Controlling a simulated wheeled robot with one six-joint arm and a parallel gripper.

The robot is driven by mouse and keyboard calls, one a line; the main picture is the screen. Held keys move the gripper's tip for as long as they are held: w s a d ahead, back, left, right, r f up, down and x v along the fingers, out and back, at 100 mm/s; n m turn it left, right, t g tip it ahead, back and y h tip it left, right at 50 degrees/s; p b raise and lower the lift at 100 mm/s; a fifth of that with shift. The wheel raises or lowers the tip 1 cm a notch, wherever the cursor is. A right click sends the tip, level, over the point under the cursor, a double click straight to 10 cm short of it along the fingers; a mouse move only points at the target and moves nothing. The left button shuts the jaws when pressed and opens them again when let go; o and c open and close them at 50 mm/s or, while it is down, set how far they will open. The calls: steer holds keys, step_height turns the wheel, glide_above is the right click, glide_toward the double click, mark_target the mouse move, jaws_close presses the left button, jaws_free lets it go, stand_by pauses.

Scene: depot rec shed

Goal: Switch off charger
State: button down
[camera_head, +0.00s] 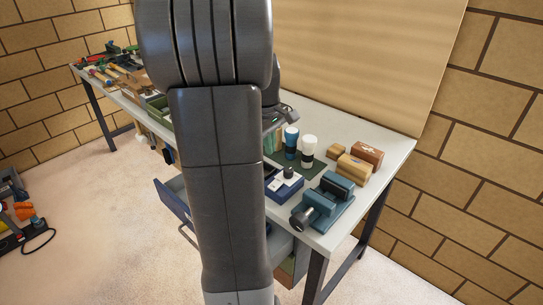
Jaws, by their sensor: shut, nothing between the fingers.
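My arm stands across the middle of the view and hides much of the bench. Part of my gripper (277,121) shows just right of the arm, above the bench top; it is shut and empty, and its fingertips are hard to make out. A small blue box with a white top and a dark part on it (284,184) sits on the bench (388,142) just right of my arm, below the gripper in the picture. It may be the charger, but I cannot tell for sure. No switch can be made out on it. The gripper appears apart from it.
A blue-grey vise (324,201) stands at the bench's front right. A blue-and-white bottle (291,143) and a white one (308,151) stand behind the blue box, near wooden blocks (354,169). An open drawer (173,207) juts out. Orange gear with a cable (24,211) lies far left.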

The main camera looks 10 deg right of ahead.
mark_target(278, 181)
steer(key=shift+r, duration=0.2)
steer(key=shift+w+d+r+t+h+p, duration=0.15)
steer(key=shift+w+d+t+h+p, duration=0.15)
steer(key=shift+p, duration=0.3)
steer(key=f, duration=0.4)
steer(key=w+d+f+p, duration=0.1)
steer(key=f, duration=0.4)
steer(key=d+f, duration=0.1)
steer(key=f, duration=0.3)
steer(key=shift+w+f+p, duration=0.2)
steer(key=shift+f+p, duration=0.15)
steer(key=shift+f, duration=0.05)
